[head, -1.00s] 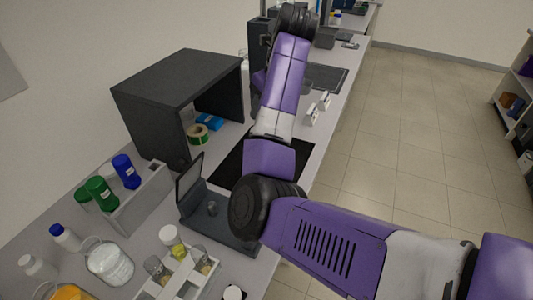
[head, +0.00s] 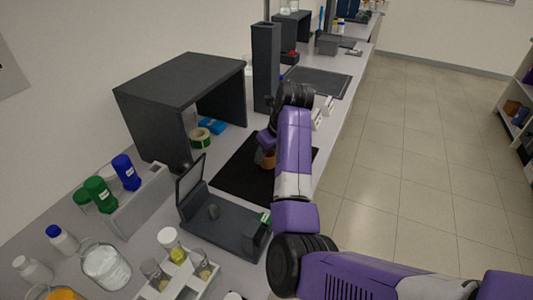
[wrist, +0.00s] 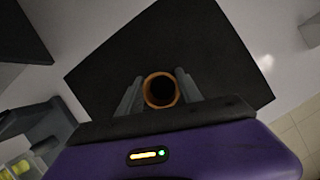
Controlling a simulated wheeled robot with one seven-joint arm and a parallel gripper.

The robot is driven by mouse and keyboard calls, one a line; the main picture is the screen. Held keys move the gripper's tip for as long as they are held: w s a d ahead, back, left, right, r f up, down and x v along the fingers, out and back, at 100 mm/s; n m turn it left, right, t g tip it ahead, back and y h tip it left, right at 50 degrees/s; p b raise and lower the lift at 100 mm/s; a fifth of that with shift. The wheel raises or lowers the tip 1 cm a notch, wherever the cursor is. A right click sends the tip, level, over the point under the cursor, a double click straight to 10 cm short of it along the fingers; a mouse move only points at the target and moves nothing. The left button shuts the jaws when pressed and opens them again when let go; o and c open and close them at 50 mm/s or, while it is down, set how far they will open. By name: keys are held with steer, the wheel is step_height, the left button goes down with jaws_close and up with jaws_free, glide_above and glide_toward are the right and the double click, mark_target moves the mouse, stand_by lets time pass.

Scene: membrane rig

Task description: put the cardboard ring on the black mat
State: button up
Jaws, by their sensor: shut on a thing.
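The cardboard ring (wrist: 147,89) is a brown, round, hollow tube, seen end-on in the wrist view between my two fingers. My gripper (wrist: 158,92) is shut on it, one finger on each side. In the head view the ring (head: 268,160) shows as a small brown patch beside my arm, partly hidden by it. The black mat (head: 237,172) lies flat on the bench, and my gripper and the ring are over it. The mat (wrist: 220,60) fills the middle of the wrist view behind the ring. I cannot tell whether the ring touches the mat.
A grey device with a raised panel (head: 225,222) stands in front of the mat. A tall dark column (head: 266,68) stands behind it.

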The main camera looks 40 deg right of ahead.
steer(key=shift+f, duration=0.15)
steer(key=o, duration=1.3)
steer(key=shift+p+v, duration=1.9)
steer(key=shift+v, duration=4.25)
